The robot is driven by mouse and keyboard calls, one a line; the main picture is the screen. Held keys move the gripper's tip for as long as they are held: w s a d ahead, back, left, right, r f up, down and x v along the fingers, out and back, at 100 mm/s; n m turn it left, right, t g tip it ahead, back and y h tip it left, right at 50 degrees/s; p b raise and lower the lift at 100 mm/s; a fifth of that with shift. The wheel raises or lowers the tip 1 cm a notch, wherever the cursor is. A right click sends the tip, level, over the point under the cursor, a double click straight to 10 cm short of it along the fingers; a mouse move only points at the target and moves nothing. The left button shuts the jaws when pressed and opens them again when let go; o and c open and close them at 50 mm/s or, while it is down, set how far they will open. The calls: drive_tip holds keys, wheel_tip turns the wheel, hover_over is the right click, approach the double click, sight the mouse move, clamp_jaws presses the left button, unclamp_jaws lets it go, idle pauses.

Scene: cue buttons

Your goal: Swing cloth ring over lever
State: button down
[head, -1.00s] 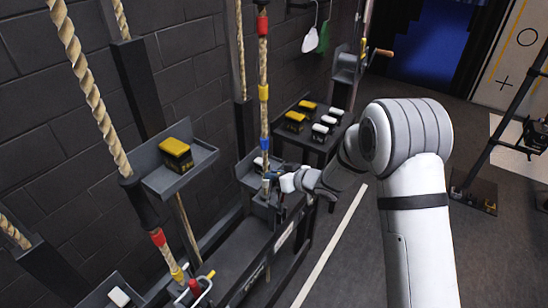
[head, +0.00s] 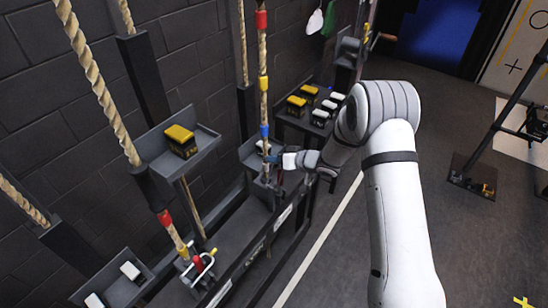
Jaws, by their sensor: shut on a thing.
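A hanging rope (head: 263,105) with red, yellow and blue bands comes down at the centre of the head view. My gripper (head: 273,161) is at this rope, just below its blue band, and appears shut on it. The fingers are small and partly merged with the rope, so the exact hold is unclear. A second thick rope (head: 98,85) hangs at left, with a red band low on it. Red and yellow lever-like handles (head: 203,261) stand at its lower end. I cannot make out a separate cloth ring.
A grey tray (head: 207,141) holds a yellow-topped block (head: 181,141). A dark table (head: 290,124) behind my gripper carries several yellow and white blocks. A crank (head: 381,37) is mounted farther back. A long dark bench (head: 222,250) runs below; open floor lies right.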

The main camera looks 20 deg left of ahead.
drive_tip(key=c, duration=1.5)
unclamp_jaws()
drive_tip(key=shift+w+d, duration=0.15)
drive_tip(key=b+v, duration=0.1)
drive_tip(key=v, duration=0.6)
drive_tip(key=shift+d+r+b, duration=0.1)
drive_tip(key=shift+d+b, duration=0.2)
drive_tip(key=shift+d, duration=0.05)
